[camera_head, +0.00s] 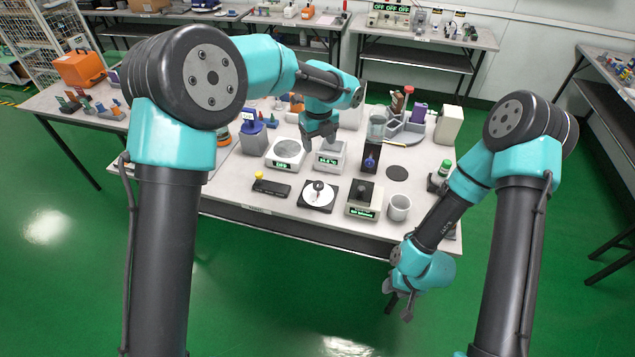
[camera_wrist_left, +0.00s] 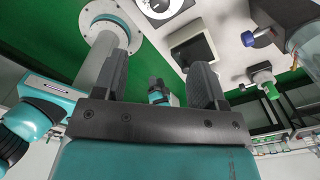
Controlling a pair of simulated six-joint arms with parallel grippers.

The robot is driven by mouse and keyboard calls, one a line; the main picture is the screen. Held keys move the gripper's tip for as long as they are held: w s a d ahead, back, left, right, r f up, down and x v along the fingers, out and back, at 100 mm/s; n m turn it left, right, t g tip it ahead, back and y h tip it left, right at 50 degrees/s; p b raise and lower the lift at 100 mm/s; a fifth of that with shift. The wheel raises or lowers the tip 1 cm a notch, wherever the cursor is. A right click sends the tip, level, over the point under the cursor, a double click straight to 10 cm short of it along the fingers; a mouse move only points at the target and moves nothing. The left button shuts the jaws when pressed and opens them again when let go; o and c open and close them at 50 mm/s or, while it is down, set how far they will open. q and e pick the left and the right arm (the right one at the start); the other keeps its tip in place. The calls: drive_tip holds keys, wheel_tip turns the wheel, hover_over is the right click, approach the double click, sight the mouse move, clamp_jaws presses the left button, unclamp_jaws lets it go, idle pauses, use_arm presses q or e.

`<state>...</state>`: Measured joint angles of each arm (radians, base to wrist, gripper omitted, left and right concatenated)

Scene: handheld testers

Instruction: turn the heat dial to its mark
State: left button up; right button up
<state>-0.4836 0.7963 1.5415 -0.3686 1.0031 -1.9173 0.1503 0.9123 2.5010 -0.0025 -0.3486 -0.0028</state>
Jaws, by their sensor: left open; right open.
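A white round dial (camera_head: 318,195) with a dark knob at its centre sits on a black base near the table's front edge. I take it for the heat dial; its mark is too small to read. My left gripper (camera_head: 319,134) is open and empty, over the table behind the dial and apart from it. Its open fingers (camera_wrist_left: 160,85) also show in the left wrist view, where a white disc (camera_wrist_left: 185,12) is partly cut off at the top. My right gripper (camera_head: 400,302) is open and empty, low in front of the table's right side, over the floor.
Two display units (camera_head: 286,154) (camera_head: 330,157) stand behind the dial. A black bar-shaped device (camera_head: 272,188) lies to its left.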

sight(318, 184)
use_arm(q)
wheel_tip(318, 184, down, 17)
drive_tip(key=shift+f, duration=0.2)
idle(0.5)
drive_tip(key=shift+c, duration=0.3)
drive_tip(key=c, duration=0.9)
drive_tip(key=shift+o, duration=0.2)
